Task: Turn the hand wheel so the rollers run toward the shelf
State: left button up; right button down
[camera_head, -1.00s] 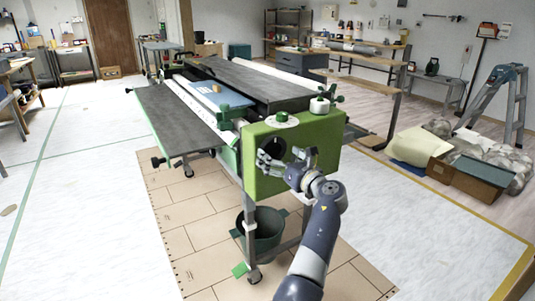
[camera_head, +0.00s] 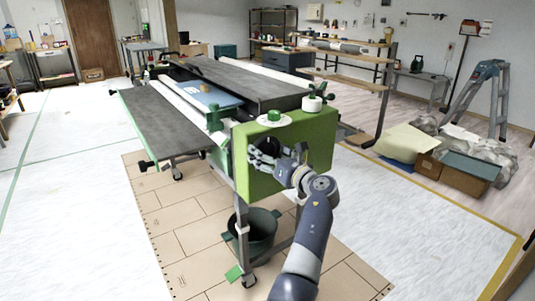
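The wallpaper paster has a green end box (camera_head: 322,143) facing me. A dark round part, perhaps the hand wheel (camera_head: 268,145), shows on its near face, mostly hidden behind my gripper. A long white roller (camera_head: 182,98) runs back along the machine beside a blue sheet (camera_head: 208,95). The wooden shelf (camera_head: 345,64) stands at the back right.
A dark bucket (camera_head: 262,232) stands under the green box on a tan floor mat (camera_head: 180,230). Cardboard boxes (camera_head: 428,165), wrapped bundles and a stepladder (camera_head: 490,95) are on the right. The white floor at the left is clear.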

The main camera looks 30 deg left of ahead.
pick_arm(q)
jog(key=shift+n, duration=0.4)
